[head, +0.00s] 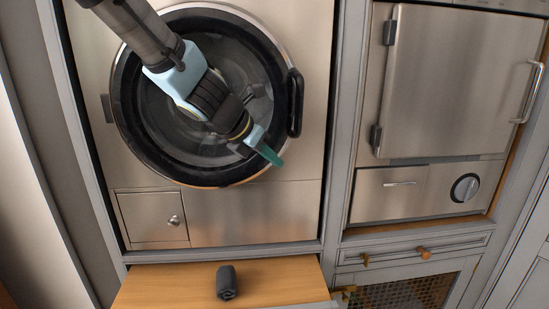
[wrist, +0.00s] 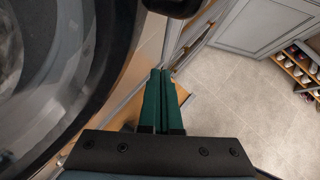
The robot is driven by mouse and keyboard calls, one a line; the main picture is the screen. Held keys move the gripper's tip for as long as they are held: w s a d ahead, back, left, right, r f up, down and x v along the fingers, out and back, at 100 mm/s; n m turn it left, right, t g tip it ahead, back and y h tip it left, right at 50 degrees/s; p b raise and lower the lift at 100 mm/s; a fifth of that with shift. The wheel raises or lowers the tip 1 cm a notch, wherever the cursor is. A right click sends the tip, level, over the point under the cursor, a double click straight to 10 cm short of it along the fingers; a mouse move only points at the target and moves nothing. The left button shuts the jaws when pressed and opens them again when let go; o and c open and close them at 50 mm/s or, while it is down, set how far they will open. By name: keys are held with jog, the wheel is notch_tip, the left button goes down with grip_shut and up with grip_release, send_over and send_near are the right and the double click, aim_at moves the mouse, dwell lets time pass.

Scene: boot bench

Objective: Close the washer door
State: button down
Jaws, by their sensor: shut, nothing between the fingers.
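The washer door (head: 128,135) is round, with a dark glass middle and a thick black ring. It sits over the washer's steel front (head: 255,215), with a hinge at the left and a black handle (head: 295,103) at the right. I cannot tell whether it is fully shut or slightly ajar. My gripper (head: 268,155), with green fingers, is shut and empty in front of the door's lower right rim, below the handle. In the wrist view the two fingers (wrist: 161,75) lie together, with the door (wrist: 105,60) at left and the dark handle (wrist: 178,5) at the top edge.
A wooden board (head: 165,290) below the washer bears a small dark cylinder (head: 227,282). A steel appliance (head: 450,85) with a bar handle stands at right, above a grey cabinet (head: 440,255). The wrist view shows open tiled floor (wrist: 240,90) and a shoe rack (wrist: 300,70).

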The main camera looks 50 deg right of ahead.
jog(key=s+a+r+p, duration=0.1)
jog(key=s+a+r, duration=0.4)
jog(key=r, duration=0.2)
jog(key=shift+s+p, duration=0.35)
jog(key=shift+p, duration=0.05)
jog(key=shift+a, duration=0.1)
jog(key=w+a+f+m+t+y, duration=0.2)
jog(key=w+a+f+m, duration=0.25)
jog(key=w+a, duration=0.5)
jog(key=w+a+f+m+t+y, duration=0.15)
jog(key=w+a+f+m, duration=0.3)
jog(key=w+a, duration=0.55)
jog(key=a+f+m+y, duration=0.2)
jog(key=a+f+m, duration=0.1)
jog(key=a, duration=1.1)
jog(key=a+f+m+g+y, duration=0.1)
jog(key=a+f+m+y, duration=0.2)
jog(key=a, duration=1.1)
jog(key=m, duration=0.3)
jog(key=shift+s+a+f, duration=0.15)
jog(key=shift+s+f, duration=0.05)
jog(key=shift+f, duration=0.1)
